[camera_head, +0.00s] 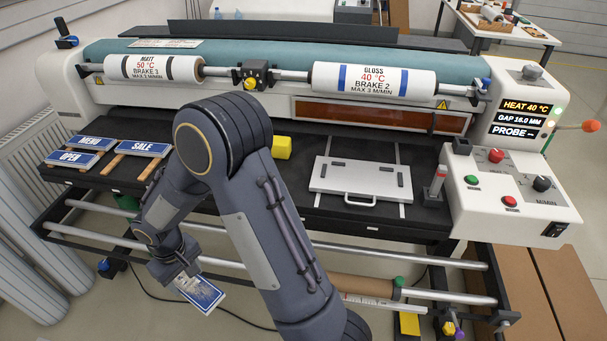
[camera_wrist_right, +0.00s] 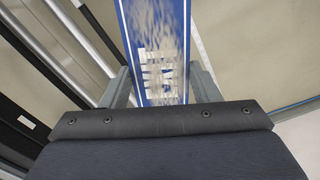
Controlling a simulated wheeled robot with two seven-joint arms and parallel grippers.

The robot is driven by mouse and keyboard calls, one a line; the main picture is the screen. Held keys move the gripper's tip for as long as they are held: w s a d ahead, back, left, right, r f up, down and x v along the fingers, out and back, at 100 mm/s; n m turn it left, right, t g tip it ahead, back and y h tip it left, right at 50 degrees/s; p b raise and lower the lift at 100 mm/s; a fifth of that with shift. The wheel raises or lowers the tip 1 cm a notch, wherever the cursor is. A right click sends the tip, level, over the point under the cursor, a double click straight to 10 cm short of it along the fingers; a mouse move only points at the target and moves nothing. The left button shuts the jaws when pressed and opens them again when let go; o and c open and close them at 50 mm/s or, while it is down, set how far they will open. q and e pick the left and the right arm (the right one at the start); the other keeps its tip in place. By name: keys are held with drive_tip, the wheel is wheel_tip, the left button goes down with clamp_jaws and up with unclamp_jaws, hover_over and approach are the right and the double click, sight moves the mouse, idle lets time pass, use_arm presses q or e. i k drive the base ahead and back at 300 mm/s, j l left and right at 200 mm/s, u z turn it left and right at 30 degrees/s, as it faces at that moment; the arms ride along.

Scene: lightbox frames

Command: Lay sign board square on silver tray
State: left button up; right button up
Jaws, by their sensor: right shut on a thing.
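The sign board (camera_head: 201,293) is a flat blue panel with a white border and blurred white markings. My right gripper (camera_head: 184,272) is shut on one end of it and holds it tilted, in front of and below the machine's front edge. In the right wrist view the sign board (camera_wrist_right: 158,35) runs away between the two fingers (camera_wrist_right: 162,88). The silver tray (camera_head: 329,183) lies on the dark machine bed to the right of my right arm, with a front handle and dark strips on top; no board is on it. My left gripper is out of view.
Signs reading MENU (camera_head: 90,143), OPEN (camera_head: 70,159) and SALE (camera_head: 141,148) lie on the bed's left. A yellow block (camera_head: 282,147) stands left of the tray. A small grey-and-red post (camera_head: 435,185) and the control box (camera_head: 508,185) are right of it. Rollers (camera_head: 375,79) run behind.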

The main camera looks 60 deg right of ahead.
sight(362, 177)
drive_tip(key=k+z, duration=0.15)
drive_tip(key=z, duration=1.6)
